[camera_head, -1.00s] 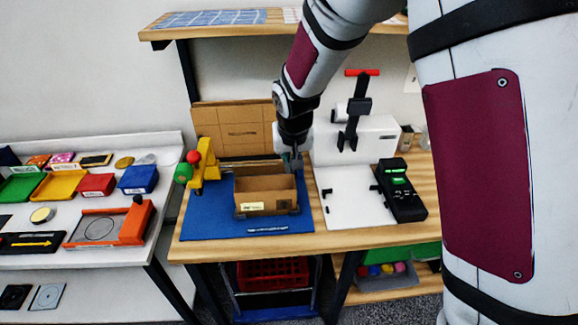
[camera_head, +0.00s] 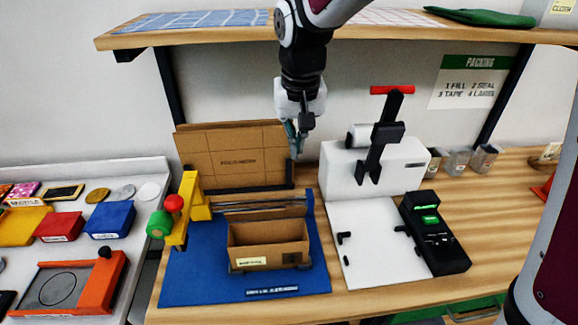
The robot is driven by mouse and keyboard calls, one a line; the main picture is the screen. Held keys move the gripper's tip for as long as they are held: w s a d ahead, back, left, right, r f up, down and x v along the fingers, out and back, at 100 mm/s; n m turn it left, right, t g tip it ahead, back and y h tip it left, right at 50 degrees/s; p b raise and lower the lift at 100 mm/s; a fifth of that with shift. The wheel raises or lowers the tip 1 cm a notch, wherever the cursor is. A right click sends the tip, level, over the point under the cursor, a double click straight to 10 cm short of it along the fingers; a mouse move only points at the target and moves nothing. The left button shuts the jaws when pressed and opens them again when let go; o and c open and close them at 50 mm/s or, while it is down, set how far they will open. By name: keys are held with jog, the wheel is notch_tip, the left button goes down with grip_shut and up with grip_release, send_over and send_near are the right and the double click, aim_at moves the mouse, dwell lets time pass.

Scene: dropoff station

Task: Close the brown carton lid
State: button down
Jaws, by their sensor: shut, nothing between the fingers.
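The brown carton (camera_head: 240,256) stands on a blue mat (camera_head: 190,285) with its open top showing a hollow inside. A flap stands up along its back edge. A white label is on its front. My gripper (camera_head: 297,152) points down above and behind the carton's back right corner, clear of it. Its fingers are shut and empty. It overlaps the right edge of a larger flat brown cardboard panel (camera_head: 230,160) standing at the back; I cannot tell whether they touch.
A yellow tape holder (camera_head: 193,205) with red and green knobs stands left of the carton. A white press (camera_head: 350,170) with a red-handled lever and a black device (camera_head: 435,235) are on the right. A shelf (camera_head: 210,32) hangs above. Wood right of the device is clear.

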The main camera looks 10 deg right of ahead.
jog(key=shift+s+f+p, duration=0.3)
jog(key=shift+f+p, duration=0.15)
jog(key=shift+f, duration=1.45)
jog(key=shift+s+f+p, duration=0.25)
jog(key=shift+f+p, duration=0.15)
jog(key=shift+f, duration=1.45)
jog(key=shift+s+f+p, duration=0.3)
jog(key=shift+f+p, duration=0.15)
jog(key=shift+f, duration=1.45)
